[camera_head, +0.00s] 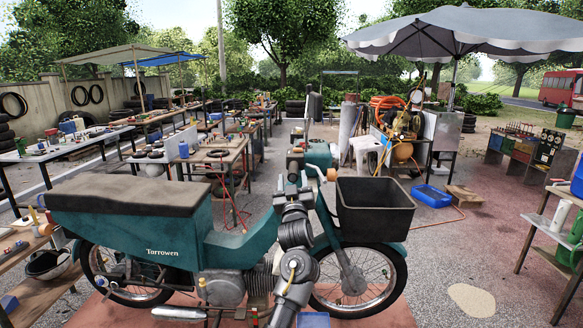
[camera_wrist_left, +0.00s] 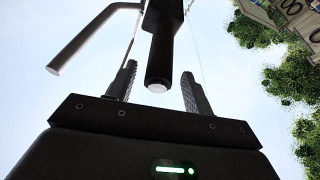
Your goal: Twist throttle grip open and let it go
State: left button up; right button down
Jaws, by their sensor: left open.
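The teal motorbike (camera_head: 165,225) stands side-on in the head view, its front wheel to the right. In the left wrist view the throttle grip (camera_wrist_left: 160,55) is a black cylinder with a pale end cap, pointing toward my palm. A grey lever (camera_wrist_left: 95,38) runs beside it on the left. My left gripper (camera_wrist_left: 159,75) is open, one finger on each side of the grip's end, with visible gaps. How deep the grip sits between the fingers is unclear. In the head view my left gripper (camera_head: 296,162) is at the handlebar and hides the grip. My right gripper is not in view.
A black basket (camera_head: 375,207) sits over the front wheel, right of my arm. A long dark seat (camera_head: 130,191) is at the left. Workbenches with tools stand behind and at both sides.

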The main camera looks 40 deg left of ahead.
aim_at(292, 166)
pick_arm(q)
jog(key=shift+p+x, duration=0.55)
jog(key=shift+x, duration=1.2)
